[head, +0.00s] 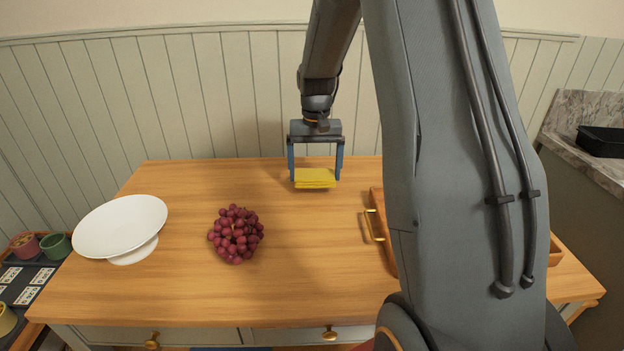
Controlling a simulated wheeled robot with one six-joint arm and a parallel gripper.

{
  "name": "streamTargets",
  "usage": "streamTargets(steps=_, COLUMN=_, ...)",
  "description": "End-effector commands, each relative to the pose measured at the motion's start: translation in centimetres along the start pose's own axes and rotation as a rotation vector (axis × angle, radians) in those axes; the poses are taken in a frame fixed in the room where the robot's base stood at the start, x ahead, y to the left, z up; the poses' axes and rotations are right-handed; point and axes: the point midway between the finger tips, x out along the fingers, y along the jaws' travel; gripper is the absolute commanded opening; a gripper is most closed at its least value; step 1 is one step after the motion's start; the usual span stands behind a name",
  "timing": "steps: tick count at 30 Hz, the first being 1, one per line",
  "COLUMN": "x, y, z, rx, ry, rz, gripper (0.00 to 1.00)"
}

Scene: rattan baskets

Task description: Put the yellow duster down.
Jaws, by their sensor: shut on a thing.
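The yellow duster (314,178) is a folded yellow cloth near the back edge of the wooden table (300,290). My gripper (315,177) points down with its blue fingers on either side of the duster and is shut on it. I cannot tell whether the duster touches the tabletop or is held slightly above it.
A bunch of red grapes (236,234) lies mid-table, with a white footed bowl (120,226) to its left. A wooden tray with a brass handle (374,226) is at the right, partly hidden by my arm. The tabletop between grapes and tray is clear.

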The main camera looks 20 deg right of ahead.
Motion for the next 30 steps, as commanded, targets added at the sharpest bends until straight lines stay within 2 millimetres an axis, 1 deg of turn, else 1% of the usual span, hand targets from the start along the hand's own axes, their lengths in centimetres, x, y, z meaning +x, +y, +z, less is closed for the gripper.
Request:
streamTargets(steps=6, x=3.0, y=-0.4, z=0.1, rx=-0.001, ry=-0.004, rz=0.005, gripper=0.65)
streamTargets(steps=9, x=3.3, y=-0.5, z=0.0, rx=-0.002, ry=-0.002, rz=0.006, gripper=0.65)
streamTargets(steps=18, x=3.5, y=-0.2, z=0.1, rx=-0.001, ry=-0.001, rz=0.002, gripper=0.65)
streamTargets(steps=19, x=3.5, y=-0.1, z=0.1, rx=-0.001, ry=0.000, rz=0.001, gripper=0.92)
streamTargets(steps=20, x=3.4, y=-0.1, z=0.1, rx=-0.001, ry=0.000, rz=0.000, gripper=0.97)
streamTargets(steps=21, x=3.4, y=0.0, z=0.1, rx=-0.001, ry=0.000, rz=-0.001, gripper=1.00)
streamTargets(steps=27, x=3.4, y=0.1, z=0.1, rx=-0.001, ry=0.000, rz=-0.002, gripper=1.00)
streamTargets(steps=30, x=2.9, y=0.1, z=0.1, rx=-0.001, ry=0.001, rz=-0.002, gripper=1.00)
